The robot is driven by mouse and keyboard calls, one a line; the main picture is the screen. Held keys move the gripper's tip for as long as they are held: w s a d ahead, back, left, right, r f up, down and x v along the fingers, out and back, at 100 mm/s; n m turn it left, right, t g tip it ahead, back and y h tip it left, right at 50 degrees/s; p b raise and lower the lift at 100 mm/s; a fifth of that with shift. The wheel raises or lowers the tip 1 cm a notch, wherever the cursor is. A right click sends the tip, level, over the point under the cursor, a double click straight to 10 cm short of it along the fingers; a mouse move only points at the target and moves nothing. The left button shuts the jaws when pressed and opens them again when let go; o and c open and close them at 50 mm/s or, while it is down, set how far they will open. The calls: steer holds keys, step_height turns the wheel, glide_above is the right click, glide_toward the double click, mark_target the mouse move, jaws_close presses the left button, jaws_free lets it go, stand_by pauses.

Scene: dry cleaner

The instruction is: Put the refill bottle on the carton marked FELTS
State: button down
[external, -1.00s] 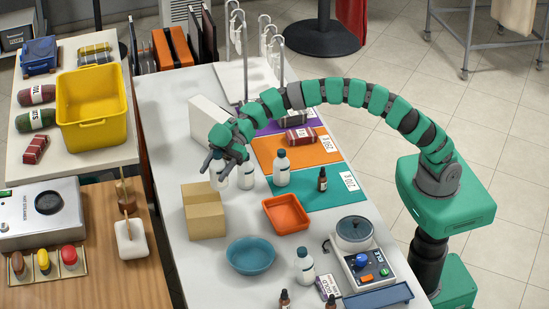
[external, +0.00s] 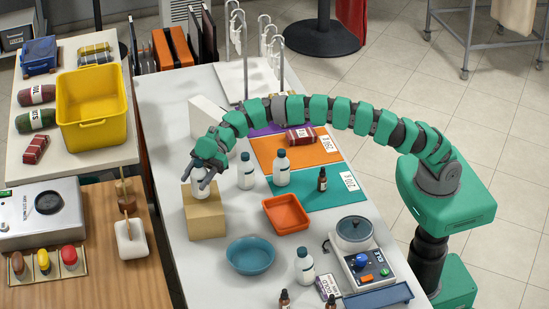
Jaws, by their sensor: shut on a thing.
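My gripper (external: 198,177) is shut on a white refill bottle (external: 201,188), which is upright over the top of a brown carton (external: 206,218). The bottle's base appears at or just above the carton's top; I cannot tell if it touches. The fingers hide the bottle's upper part. The carton stands on the white table, and no FELTS marking is readable from this side.
Similar white bottles stand nearby: one right of the carton (external: 246,171), one by the teal mat (external: 282,168), one at the front (external: 304,268). An orange tray (external: 286,214) and blue bowl (external: 250,255) lie right of the carton. A white upright panel (external: 208,116) stands behind.

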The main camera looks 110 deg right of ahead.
steer(key=shift+f, duration=1)
steer(key=shift+f, duration=0.1)
steer(key=c, duration=0.6)
jaws_free()
steer(key=v, duration=1.2)
steer(key=shift+d, duration=0.1)
